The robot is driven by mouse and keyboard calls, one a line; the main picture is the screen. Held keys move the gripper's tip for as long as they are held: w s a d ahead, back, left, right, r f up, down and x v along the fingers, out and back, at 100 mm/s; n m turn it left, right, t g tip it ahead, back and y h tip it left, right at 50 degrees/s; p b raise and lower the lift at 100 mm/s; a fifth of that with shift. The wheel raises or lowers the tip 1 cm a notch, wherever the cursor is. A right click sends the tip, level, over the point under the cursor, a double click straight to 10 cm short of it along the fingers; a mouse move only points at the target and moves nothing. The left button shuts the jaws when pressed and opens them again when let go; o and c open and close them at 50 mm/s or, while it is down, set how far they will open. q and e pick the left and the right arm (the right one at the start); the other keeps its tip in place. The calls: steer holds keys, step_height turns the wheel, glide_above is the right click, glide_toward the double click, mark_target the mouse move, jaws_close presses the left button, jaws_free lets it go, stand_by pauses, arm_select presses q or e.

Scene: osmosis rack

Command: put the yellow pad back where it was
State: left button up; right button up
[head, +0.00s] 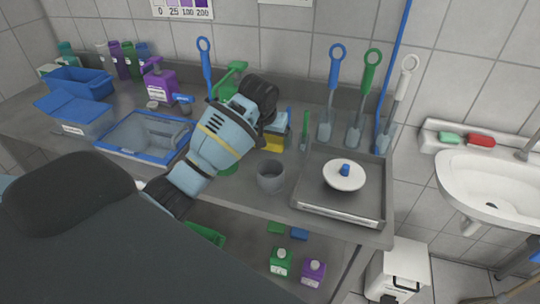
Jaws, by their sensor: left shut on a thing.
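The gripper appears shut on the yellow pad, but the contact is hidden. I cannot tell whether the pad touches the worktop or a holder. My right gripper is not in view.
A grey cup (271,177) stands in front of the gripper.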

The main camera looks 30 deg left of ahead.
arm_select(q)
steer(key=shift+w+f, duration=0.1)
steer(key=shift+f, duration=3.25)
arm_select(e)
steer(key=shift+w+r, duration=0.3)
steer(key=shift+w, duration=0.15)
arm_select(q)
steer(key=shift+f, duration=0.1)
steer(key=o, duration=0.7)
steer(key=shift+r, duration=0.4)
steer(key=v, duration=1.1)
steer(key=shift+s+d+r, duration=0.1)
steer(key=shift+s+r, duration=0.1)
steer(key=shift+s, duration=0.1)
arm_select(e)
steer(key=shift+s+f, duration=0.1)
